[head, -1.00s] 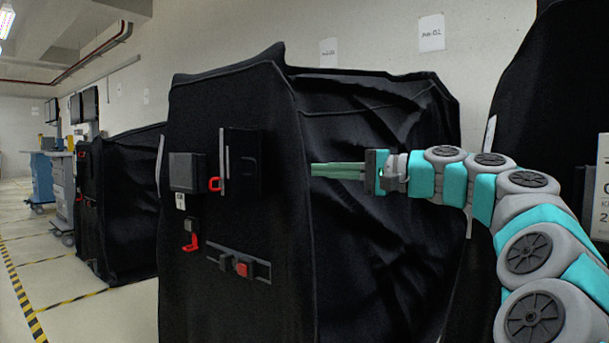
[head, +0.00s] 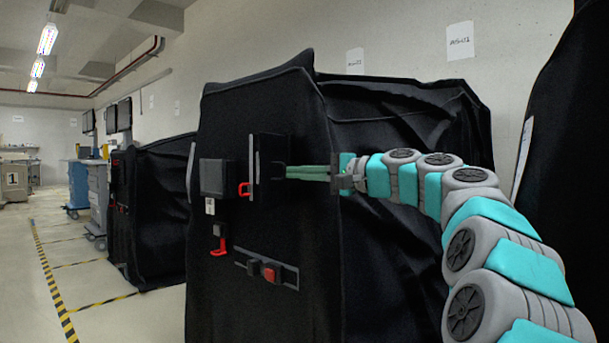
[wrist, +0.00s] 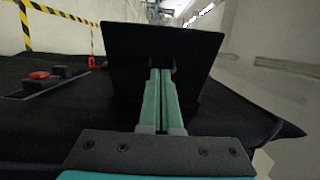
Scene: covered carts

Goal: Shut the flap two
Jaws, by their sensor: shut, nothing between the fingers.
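A black-covered cart (head: 310,250) stands ahead with fittings on its front. A dark square flap (head: 270,150) with a grey strip at its left edge stands out from that front; I cannot read a number on it. In the wrist view a black flap (wrist: 125,50) stands right in front of the fingertips, swung out from the cover. My gripper (head: 288,171) is shut and empty, its long green fingers at the flap's right side. In the wrist view the shut fingers (wrist: 161,72) point at the flap's face; whether they touch it is unclear.
Left of the flap are a dark box (head: 215,178) and a red hook (head: 243,190). Below are a red lever (head: 219,247) and a rail with a red button (head: 270,273). Another covered cart (head: 160,200) stands at left. The floor (head: 100,320) at left is clear.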

